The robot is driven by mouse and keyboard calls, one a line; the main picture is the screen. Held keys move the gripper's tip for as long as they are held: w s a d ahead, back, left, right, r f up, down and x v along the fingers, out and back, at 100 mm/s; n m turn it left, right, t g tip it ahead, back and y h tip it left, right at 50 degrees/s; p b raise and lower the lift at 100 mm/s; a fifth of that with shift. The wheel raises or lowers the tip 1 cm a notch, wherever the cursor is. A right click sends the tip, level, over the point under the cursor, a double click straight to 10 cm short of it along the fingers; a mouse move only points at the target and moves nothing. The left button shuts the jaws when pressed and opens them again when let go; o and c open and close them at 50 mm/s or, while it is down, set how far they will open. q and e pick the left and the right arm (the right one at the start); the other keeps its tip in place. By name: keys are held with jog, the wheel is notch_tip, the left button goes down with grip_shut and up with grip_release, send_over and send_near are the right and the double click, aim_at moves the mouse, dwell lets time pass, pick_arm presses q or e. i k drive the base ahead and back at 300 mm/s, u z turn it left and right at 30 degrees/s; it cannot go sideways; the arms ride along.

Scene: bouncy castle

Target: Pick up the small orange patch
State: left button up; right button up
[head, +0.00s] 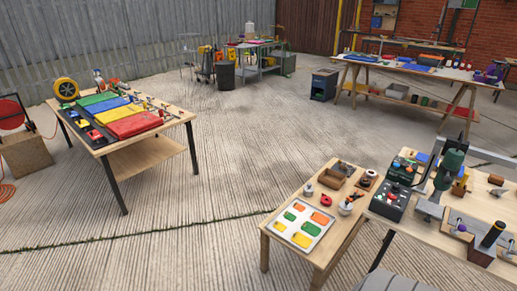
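A pale tray (300,223) lies on a small wooden table at the lower right of the head view. It holds flat patches in orange, green and yellow, in a smaller and a larger size of each colour. The small orange patch (298,207) lies at the far left part of the tray, and the larger orange patch (320,218) is to its right. The green patches (290,216) and yellow patches (302,240) lie nearer. Nothing covers the small orange patch. Neither of my grippers is in view.
The small table (265,240) also bears a brown box (333,179), a red ring-like item (326,200) and small metal pots. A cluttered workbench (430,235) adjoins on the right. A table with coloured sheets (135,122) stands left. The floor between (215,190) is clear.

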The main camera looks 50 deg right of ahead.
aim_at(298, 207)
jog(key=z, duration=0.05)
jog(key=i, duration=1.4)
jog(key=z, duration=0.65)
jog(key=i, duration=1)
jog(key=z, duration=1.5)
jog(key=i, duration=0.9)
jog(key=z, duration=0.65)
